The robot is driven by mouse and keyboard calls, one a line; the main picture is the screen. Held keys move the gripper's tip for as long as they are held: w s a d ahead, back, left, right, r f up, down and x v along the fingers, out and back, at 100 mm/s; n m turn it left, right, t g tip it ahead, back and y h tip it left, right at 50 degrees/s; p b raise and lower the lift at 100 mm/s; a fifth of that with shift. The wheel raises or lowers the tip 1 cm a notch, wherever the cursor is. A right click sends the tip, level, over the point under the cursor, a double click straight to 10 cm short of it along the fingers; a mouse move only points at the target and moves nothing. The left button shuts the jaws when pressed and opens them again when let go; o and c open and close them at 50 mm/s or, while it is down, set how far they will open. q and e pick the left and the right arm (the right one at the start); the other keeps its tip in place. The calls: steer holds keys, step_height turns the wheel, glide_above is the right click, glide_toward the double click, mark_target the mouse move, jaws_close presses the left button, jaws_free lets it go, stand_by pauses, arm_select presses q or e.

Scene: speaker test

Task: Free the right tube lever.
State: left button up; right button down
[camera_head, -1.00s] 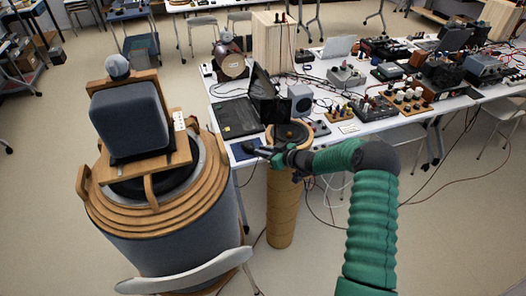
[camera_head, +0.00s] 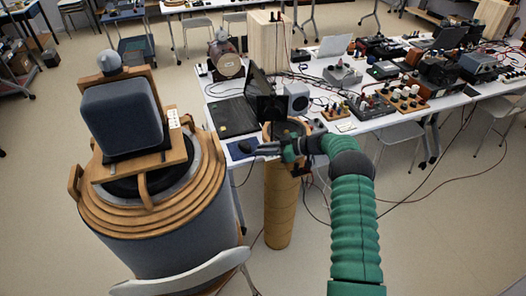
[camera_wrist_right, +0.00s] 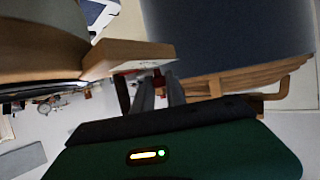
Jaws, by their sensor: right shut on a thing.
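My green right arm reaches in from the lower right to that top. In the wrist view my right gripper (camera_wrist_right: 158,92) is shut on a small red part (camera_wrist_right: 157,76) beside a wooden block (camera_wrist_right: 130,56). The part is mostly hidden; I take it to be the tube lever. My left gripper is not in view.
A large grey barrel (camera_head: 175,232) with wooden rings and a dark padded box (camera_head: 122,117) stands at left. A chair back (camera_head: 185,277) is in front of it. The table (camera_head: 350,126) behind the tube holds a laptop (camera_head: 238,115) and cabled devices.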

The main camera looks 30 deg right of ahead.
steer(key=c, duration=1.7)
jaws_free()
steer(key=shift+d+r, duration=0.1)
steer(key=shift+o, duration=0.4)
steer(key=b+v, duration=0.2)
steer(key=v, duration=1.4)
steer(key=shift+s+d+b, duration=0.3)
steer(key=shift+s, duration=0.05)
